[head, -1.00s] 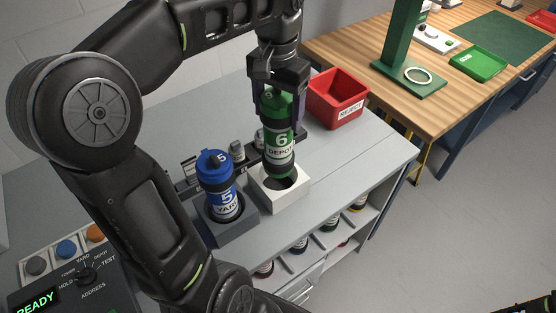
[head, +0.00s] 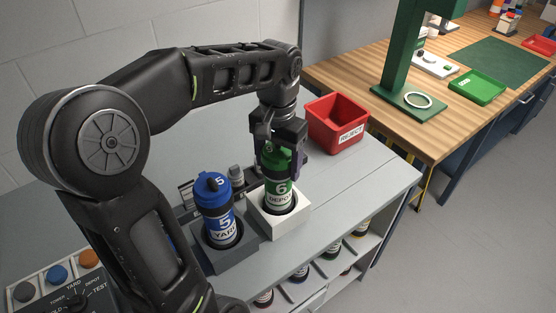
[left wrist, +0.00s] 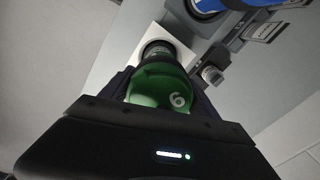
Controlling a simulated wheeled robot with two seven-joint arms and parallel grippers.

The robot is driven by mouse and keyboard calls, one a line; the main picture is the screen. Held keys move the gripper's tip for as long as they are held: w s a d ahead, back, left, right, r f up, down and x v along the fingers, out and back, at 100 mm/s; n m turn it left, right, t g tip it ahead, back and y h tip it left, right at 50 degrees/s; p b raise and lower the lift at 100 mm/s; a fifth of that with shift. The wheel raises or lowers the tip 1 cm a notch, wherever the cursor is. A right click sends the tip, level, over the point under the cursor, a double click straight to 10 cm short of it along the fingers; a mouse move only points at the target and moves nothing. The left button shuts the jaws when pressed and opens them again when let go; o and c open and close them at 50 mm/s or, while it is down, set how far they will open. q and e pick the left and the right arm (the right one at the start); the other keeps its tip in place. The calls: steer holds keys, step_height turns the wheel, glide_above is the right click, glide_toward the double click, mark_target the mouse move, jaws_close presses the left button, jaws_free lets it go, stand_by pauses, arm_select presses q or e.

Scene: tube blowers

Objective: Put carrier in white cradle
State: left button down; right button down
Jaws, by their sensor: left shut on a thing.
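The green carrier (head: 278,190), marked 6 and DEPOT, stands upright with its lower end inside the round hole of the white cradle (head: 283,224). My left gripper (head: 279,160) is shut on the carrier's upper part from above. In the left wrist view the green carrier (left wrist: 160,88) sits between the fingers, with the white cradle (left wrist: 148,40) around its far end. The carrier's bottom is hidden in the cradle. My right gripper is not in view.
A blue carrier (head: 216,207) marked 5 YARD stands in a grey cradle (head: 228,257) just left of the white one. A red REJECT bin (head: 336,124) stands behind to the right. The bench top to the right is clear.

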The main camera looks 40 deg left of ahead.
arm_select(q)
steer(key=shift+f, duration=0.2)
steer(key=shift+c, duration=0.9)
jaws_free()
steer(key=shift+r, duration=0.1)
steer(key=shift+r, duration=0.15)
step_height(320, 180, up, 6)
steer(key=shift+r, duration=0.15)
step_height(320, 180, up, 4)
steer(key=p, duration=0.5)
steer(key=shift+r, duration=0.25)
steer(key=shift+r+p, duration=0.6)
steer(key=shift+r, duration=0.05)
